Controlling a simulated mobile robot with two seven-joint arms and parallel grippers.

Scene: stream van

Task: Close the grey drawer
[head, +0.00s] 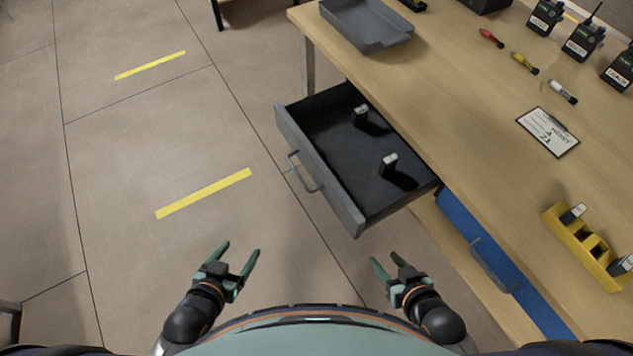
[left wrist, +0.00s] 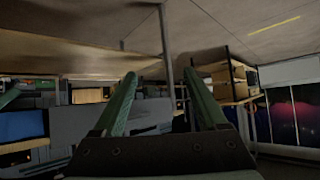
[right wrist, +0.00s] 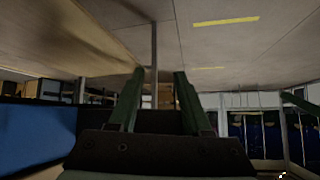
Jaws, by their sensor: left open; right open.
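The grey drawer (head: 321,189) is pulled well out from under the wooden table in the head view. Its front faces left and carries a grey bar handle (head: 305,172). Two small dark items with white tops, one nearer (head: 388,163) and one farther (head: 361,113), stand inside it. My left gripper (head: 239,252) is open and empty over the floor, below and left of the drawer. My right gripper (head: 386,262) is open and empty, just below the drawer's near front corner. Neither gripper touches the drawer. The left wrist view and right wrist view show open fingers with nothing between them.
A blue drawer (head: 500,262) with a handle sits shut beside the grey one. The floor (head: 130,130) left of the drawer is clear.

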